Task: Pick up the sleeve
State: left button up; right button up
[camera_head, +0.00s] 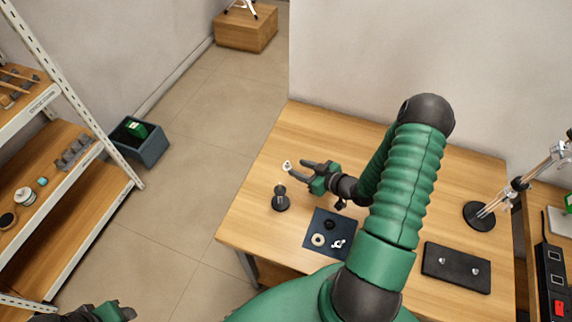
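I cannot tell which small part is the sleeve. A dark blue mat (312,226) on the wooden table carries a black round part (329,224), a cream ring (318,239) and a small white-and-metal part (338,243). My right gripper (296,167) is above the table, left of my arm and beyond the mat, with its fingers apart. A small whitish piece (287,165) shows at the tip of its nearer finger; whether they touch is unclear. A black round stand with a short post (280,200) is just below the gripper. My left gripper (118,312) is partly cut off at bottom left.
A black plate with two small knobs (456,268) lies at the table's right. A lamp base (480,216) stands at the right edge. A shelf (70,190) and dark bin (140,145) are at left. The wooden table (262,240) is bare at its front left.

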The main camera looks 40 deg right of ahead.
aim_at(289, 164)
jog(key=shift+w+a+f, duration=0.15)
jog(key=shift+w+f, duration=0.05)
jog(key=shift+w, duration=0.45)
jog(key=p+x, duration=0.1)
jog(key=x, duration=0.3)
jog(key=shift+w+d+f, duration=0.15)
jog(key=shift+d+f, duration=0.05)
jog(key=shift+f, duration=0.05)
jog(key=shift+r, duration=0.15)
jog(key=c, duration=0.6)
grip_shut()
